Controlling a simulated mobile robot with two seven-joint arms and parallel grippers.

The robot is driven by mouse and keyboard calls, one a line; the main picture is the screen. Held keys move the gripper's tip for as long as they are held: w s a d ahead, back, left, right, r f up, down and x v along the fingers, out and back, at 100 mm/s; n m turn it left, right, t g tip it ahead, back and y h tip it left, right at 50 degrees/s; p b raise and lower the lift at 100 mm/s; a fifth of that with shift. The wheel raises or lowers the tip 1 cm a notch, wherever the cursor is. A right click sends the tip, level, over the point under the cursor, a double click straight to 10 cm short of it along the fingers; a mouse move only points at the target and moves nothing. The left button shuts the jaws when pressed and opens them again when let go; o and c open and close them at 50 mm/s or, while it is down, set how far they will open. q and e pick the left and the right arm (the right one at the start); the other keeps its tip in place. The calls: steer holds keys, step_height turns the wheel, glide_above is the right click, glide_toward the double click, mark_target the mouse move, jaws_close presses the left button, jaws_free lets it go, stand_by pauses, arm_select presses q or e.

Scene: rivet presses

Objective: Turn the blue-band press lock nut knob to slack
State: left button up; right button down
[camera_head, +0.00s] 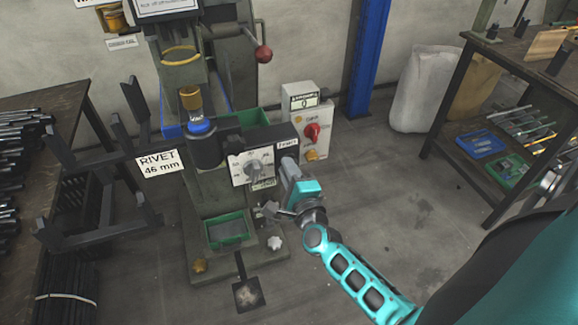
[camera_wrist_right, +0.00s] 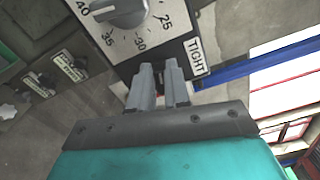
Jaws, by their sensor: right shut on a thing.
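The blue-band press (camera_head: 205,150) stands at the centre-left of the head view, with a blue ring around its ram. A box on its front carries a white dial plate with a grey pointer knob (camera_head: 255,167); this knob also shows in the wrist view (camera_wrist_right: 118,12). A TIGHT label (camera_wrist_right: 195,57) is on the box's right end. My right gripper (camera_head: 286,163) reaches the box's right end beside this label. Its fingers (camera_wrist_right: 158,75) are shut on the lock nut knob, which they and the box edge mostly hide. My left gripper is not in view.
A control box (camera_head: 302,115) with a red switch stands close behind the right gripper. A green tray (camera_head: 228,230) sits low on the press. A dark rack (camera_head: 95,235) with a RIVET 46 mm sign is left. Floor is open to the right, before a workbench (camera_head: 510,70).

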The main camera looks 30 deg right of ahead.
steer(key=shift+n, duration=0.6)
steer(key=shift+f, duration=0.1)
steer(key=c, duration=1.2)
jaws_free()
steer(key=shift+o, duration=0.6)
steer(key=v, duration=1.3)
steer(key=shift+d, duration=0.1)
